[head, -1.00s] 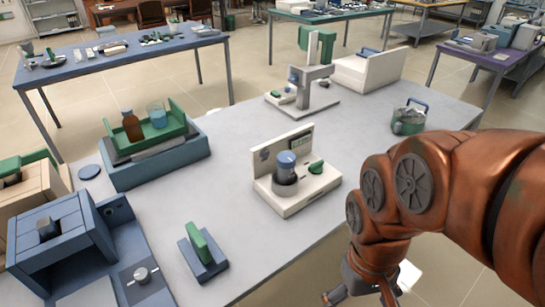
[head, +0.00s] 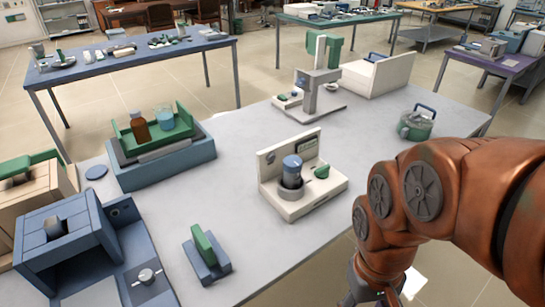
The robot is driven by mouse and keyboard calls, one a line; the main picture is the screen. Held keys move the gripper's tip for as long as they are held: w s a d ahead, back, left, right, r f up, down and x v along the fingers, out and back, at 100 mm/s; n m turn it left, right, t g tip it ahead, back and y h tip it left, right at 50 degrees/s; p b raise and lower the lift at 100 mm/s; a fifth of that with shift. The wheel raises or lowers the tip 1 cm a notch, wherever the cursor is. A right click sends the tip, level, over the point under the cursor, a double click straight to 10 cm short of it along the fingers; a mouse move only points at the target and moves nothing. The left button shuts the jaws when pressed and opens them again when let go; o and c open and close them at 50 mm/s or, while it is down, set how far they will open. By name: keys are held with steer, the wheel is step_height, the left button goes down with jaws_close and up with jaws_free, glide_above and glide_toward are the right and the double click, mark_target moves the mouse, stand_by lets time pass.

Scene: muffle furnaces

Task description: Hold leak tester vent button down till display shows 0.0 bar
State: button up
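A cream-white bench device, which looks like the leak tester (head: 311,203), stands on the grey table in the middle of the head view. A dark jar with a blue cap (head: 292,168) sits in a round grey seat on its base. A green knob or button (head: 322,172) is to the right of the jar. The upright back panel has a small dark display (head: 306,146), too small to read. My gripper (head: 368,299) is at the bottom edge, below and right of the tester and apart from it. Its fingertips are cut off, so its opening is not clear.
A blue furnace-like box (head: 62,236) and a small blue block with a green handle (head: 207,250) are at left front. A blue-green bath (head: 163,164), a grey stand (head: 309,92) and a green lidded pot (head: 416,124) surround the tester. Bare tabletop (head: 235,185) lies between.

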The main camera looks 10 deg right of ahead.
jaws_close()
stand_by(1.4)
